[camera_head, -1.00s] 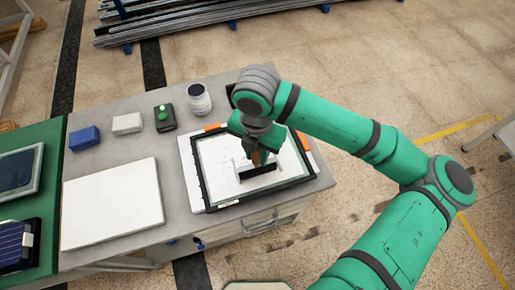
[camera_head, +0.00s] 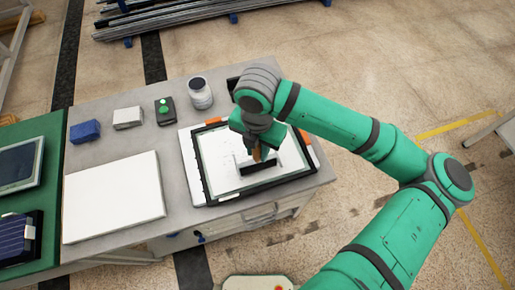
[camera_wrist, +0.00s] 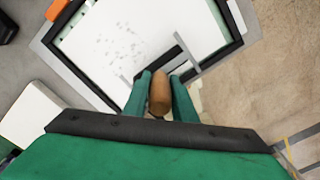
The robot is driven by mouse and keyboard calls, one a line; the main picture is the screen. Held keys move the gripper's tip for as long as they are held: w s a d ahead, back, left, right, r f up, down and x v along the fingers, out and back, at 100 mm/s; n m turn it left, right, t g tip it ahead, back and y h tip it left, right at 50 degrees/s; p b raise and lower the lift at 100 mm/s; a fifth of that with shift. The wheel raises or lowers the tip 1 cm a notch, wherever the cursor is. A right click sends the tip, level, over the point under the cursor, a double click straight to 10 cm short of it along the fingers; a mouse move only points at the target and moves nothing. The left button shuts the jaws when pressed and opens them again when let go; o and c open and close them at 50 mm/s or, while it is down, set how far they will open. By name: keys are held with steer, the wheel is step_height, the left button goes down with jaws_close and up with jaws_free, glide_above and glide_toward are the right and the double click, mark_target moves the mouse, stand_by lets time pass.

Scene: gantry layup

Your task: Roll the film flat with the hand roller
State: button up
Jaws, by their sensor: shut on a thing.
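The hand roller has a black cylinder (camera_head: 262,187) and a brown handle (camera_wrist: 159,94). My gripper (camera_wrist: 160,82) is shut on the handle, with a green finger on each side. In the head view the roller is low over the white film (camera_head: 222,155) inside a black frame; contact with the film cannot be told for sure. In the wrist view the film (camera_wrist: 95,28) shows a patch of small grey specks left of the roller. The black frame (camera_head: 198,170) has orange corner pieces. My gripper hides part of the roller and film.
A white board (camera_head: 112,196) lies left of the frame. A blue block (camera_head: 84,131), a white block (camera_head: 127,118), a box with a green button (camera_head: 164,111) and a jar (camera_head: 200,93) stand behind. A green table (camera_head: 48,160) adjoins at left.

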steer(key=shift+w+f, duration=0.1)
steer(key=shift+s+f, duration=0.15)
steer(key=shift+s, duration=0.05)
steer(key=shift+f, duration=0.1)
stand_by(0.3)
